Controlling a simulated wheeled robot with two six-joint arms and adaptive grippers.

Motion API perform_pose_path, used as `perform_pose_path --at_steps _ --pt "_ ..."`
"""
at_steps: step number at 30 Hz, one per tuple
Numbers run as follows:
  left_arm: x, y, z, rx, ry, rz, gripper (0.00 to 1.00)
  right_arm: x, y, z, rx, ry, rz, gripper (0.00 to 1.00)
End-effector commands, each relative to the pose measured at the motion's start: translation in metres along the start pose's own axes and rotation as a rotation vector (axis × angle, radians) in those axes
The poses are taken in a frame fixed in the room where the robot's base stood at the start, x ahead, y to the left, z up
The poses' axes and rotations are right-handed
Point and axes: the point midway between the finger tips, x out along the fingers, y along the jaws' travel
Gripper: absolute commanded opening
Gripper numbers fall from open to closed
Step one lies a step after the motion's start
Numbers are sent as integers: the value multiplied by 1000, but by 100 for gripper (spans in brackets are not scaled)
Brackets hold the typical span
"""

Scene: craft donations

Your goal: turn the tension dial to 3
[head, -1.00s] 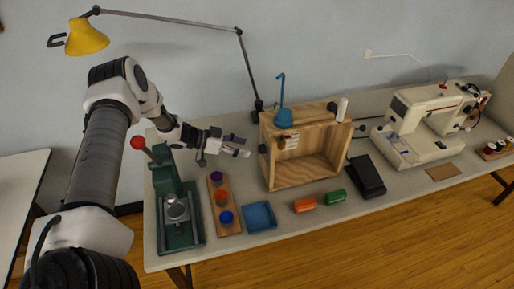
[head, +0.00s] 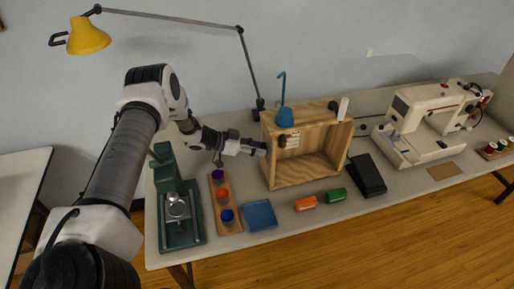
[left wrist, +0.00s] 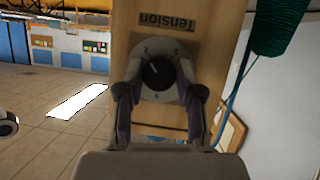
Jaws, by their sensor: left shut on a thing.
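The wooden box (head: 313,131) stands on the table, open at the front. In the left wrist view the tension dial is a black knob (left wrist: 157,73) on a pale round plate. The knob bears a light mark pointing toward the upper left of the picture; the marks on the plate are too small to read. A "Tension" label (left wrist: 167,22) shows upside down above it. My left gripper (head: 261,150) is at the left side of the box, its fingers shut on the dial from both sides (left wrist: 160,92). In the head view the gripper hides the dial. My right gripper is not in view.
A green press (head: 179,208), a rack of coloured pots (head: 225,205) and a blue tray (head: 260,215) stand left of the box. Orange and green rolls (head: 306,203) lie in front. A black pedal (head: 367,176) and sewing machine (head: 430,122) stand to the right.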

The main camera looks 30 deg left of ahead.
Motion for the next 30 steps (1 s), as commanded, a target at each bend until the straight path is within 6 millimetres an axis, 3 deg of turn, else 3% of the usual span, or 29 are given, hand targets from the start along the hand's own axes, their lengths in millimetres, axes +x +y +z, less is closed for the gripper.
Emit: perform_pose_path --at_steps 11,30 --pt "0 1 -1 129 -8 -55 1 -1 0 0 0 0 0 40" --pt "1 3 2 658 -42 -280 1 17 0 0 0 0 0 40"
